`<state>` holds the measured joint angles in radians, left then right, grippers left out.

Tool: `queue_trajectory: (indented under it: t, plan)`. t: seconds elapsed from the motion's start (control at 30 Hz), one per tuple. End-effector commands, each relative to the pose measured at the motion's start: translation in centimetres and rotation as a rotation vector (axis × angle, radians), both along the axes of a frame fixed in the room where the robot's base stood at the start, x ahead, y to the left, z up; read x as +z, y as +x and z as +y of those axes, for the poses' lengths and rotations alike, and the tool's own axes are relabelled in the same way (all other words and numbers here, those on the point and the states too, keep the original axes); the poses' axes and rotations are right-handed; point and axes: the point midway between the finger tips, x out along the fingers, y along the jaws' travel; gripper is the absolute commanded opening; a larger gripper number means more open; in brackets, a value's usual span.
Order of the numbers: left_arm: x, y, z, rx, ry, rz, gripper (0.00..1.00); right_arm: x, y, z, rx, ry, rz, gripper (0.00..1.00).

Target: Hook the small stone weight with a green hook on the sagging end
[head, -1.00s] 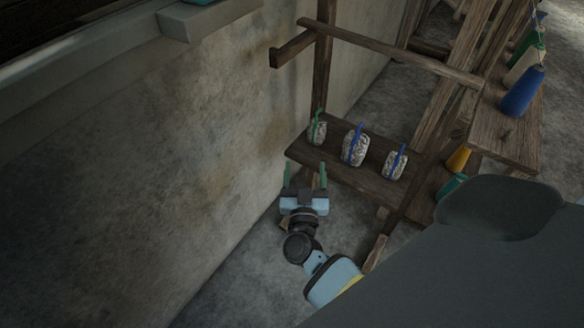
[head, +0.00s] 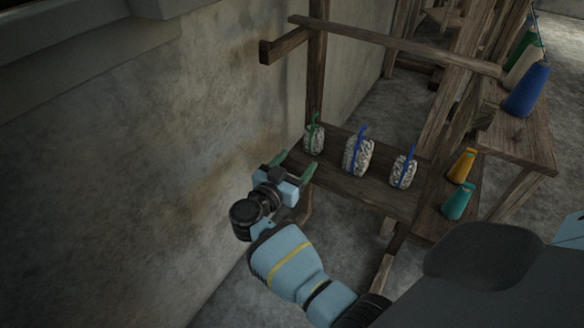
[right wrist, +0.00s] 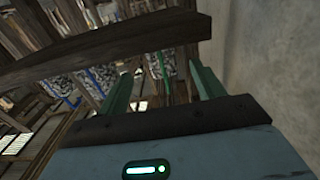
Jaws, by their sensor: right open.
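The small stone weight with a green hook (head: 313,140) stands on the low wooden shelf (head: 385,195), at its wall-side end. It also shows in the right wrist view (right wrist: 160,65), between my fingers but beyond them. My right gripper (head: 293,165) is open and empty, with green fingers, just short of the shelf's near left end and apart from the weight. It also shows in the right wrist view (right wrist: 157,80). I cannot make out a sagging end. My left gripper is not in view.
Two stone weights with blue hooks, a larger one (head: 357,157) and a smaller one (head: 403,172), stand to the right. A wooden bar (head: 390,44) crosses above the shelf. The wall (head: 190,150) is close on the left. Cones (head: 527,90) stand on the bench at right.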

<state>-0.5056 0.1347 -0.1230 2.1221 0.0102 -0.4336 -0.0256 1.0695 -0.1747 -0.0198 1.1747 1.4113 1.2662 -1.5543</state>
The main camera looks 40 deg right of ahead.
Motion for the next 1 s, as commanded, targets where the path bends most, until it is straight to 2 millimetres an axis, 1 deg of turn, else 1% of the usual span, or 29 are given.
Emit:
queue_trajectory:
  t: [0.3,0.67,0.8,1.0]
  plan:
    - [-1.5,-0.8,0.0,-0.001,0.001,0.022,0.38,-0.2,1.2,-3.1,0.000,-0.002,0.000,0.67]
    - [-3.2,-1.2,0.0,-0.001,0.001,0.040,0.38,-0.2,2.6,-6.5,0.000,-0.002,-0.001,0.67]
    - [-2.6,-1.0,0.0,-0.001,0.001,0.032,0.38,0.1,3.1,-7.6,0.000,-0.001,0.000,0.67]
    - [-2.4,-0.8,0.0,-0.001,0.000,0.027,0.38,0.1,3.6,-8.8,0.001,-0.001,-0.002,0.67]
